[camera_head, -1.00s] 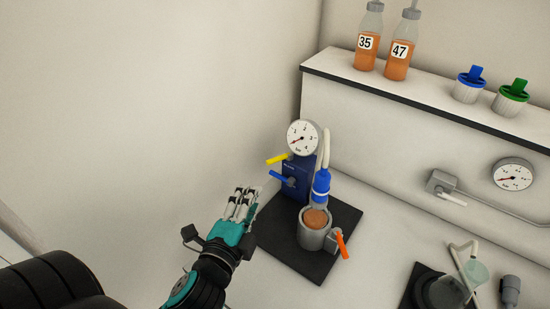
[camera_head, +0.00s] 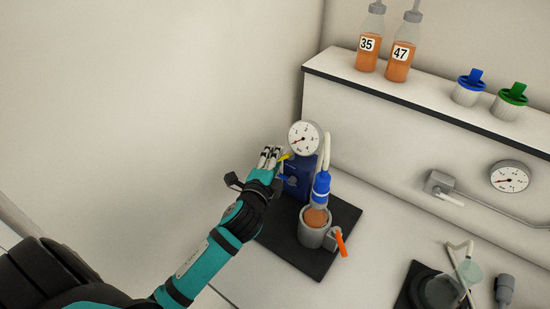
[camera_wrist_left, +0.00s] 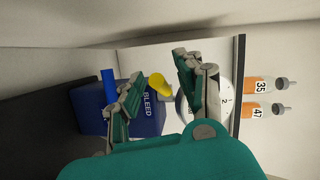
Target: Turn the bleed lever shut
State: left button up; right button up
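A dark blue box (camera_head: 297,182) with a yellow lever (camera_head: 285,155) and a blue lever (camera_head: 282,177) stands beneath a round gauge (camera_head: 305,138). In the left wrist view, the box (camera_wrist_left: 150,124) carries the word BLEED, just below the yellow lever (camera_wrist_left: 158,85); the blue lever (camera_wrist_left: 108,87) is further left. My left gripper (camera_head: 270,157) is beside the yellow lever. In the wrist view its fingers (camera_wrist_left: 158,92) are spread, with the yellow lever's end between them; I cannot tell whether they touch it. My right gripper is out of view.
A grey cup (camera_head: 312,238) with an orange lever (camera_head: 341,242) stands on the black mat (camera_head: 275,237) beside the box. Bottles 35 (camera_head: 370,43) and 47 (camera_head: 401,57) stand on the shelf (camera_head: 430,110). The wall is close on the left.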

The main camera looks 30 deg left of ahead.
pick_arm(q)
grip_shut()
jog(key=shift+f, duration=0.1)
dwell(0.4)
